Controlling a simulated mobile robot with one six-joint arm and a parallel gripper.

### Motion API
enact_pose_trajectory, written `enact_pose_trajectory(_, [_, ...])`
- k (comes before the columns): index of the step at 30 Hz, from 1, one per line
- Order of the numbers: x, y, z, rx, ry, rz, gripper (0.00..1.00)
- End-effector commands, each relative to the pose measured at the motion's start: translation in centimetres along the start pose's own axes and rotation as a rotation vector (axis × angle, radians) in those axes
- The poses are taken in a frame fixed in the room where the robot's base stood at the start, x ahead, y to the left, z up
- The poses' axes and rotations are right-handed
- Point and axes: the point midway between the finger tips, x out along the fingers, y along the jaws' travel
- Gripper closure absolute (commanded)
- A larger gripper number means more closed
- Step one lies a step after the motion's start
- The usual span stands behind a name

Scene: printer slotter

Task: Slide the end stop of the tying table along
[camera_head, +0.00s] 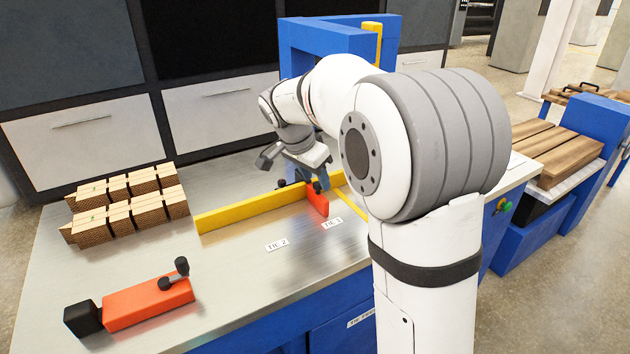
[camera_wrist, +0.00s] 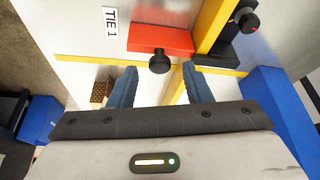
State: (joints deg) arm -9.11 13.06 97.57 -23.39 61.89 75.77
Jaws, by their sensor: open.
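The end stop (camera_head: 317,201) is a red block against the yellow fence (camera_head: 240,213) of the metal tying table (camera_head: 230,275), beside the TIE 1 label (camera_head: 332,223). In the wrist view the red end stop (camera_wrist: 160,39) has a round black knob (camera_wrist: 159,63) on its near side. My gripper (camera_wrist: 160,76) is open, one blue finger to each side of the knob's line. The knob appears just beyond the fingertips, with nothing held. In the head view my gripper (camera_head: 318,176) is low over the end stop and partly hides it.
A TIE 2 label (camera_head: 277,244) lies left of TIE 1. An orange block (camera_head: 148,302) with a black handle sits at the front left. A blue frame (camera_head: 300,50) rises behind my arm.

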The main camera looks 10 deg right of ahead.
Motion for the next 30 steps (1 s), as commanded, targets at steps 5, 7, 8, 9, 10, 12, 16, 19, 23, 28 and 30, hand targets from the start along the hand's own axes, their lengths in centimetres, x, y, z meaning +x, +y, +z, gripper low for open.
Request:
enact_pose_trajectory(5, [0.82,0.04,-0.03,0.001,0.000,-0.001,0.55])
enact_pose_trajectory(7, [0.83,0.04,-0.03,0.000,0.000,-0.001,0.55])
enact_pose_trajectory(8, [0.82,0.04,-0.03,0.000,0.000,-0.001,0.55])
enact_pose_trajectory(9, [0.82,0.04,-0.04,0.000,0.000,-0.001,0.55])
enact_pose_trajectory(10, [0.82,0.04,-0.03,0.000,0.000,-0.001,0.55])
enact_pose_trajectory(12, [0.81,0.05,-0.04,0.001,0.000,0.000,0.59])
enact_pose_trajectory(16, [0.81,0.06,-0.05,0.001,0.000,0.000,0.69])
enact_pose_trajectory(19, [0.81,0.07,-0.06,0.001,-0.001,0.000,0.77])
enact_pose_trajectory(23, [0.81,0.08,-0.07,0.001,-0.001,0.000,0.88])
enact_pose_trajectory(28, [0.81,0.09,-0.08,0.001,-0.001,0.000,1.00])
enact_pose_trajectory(30, [0.82,0.10,-0.08,0.002,-0.001,0.000,1.00])
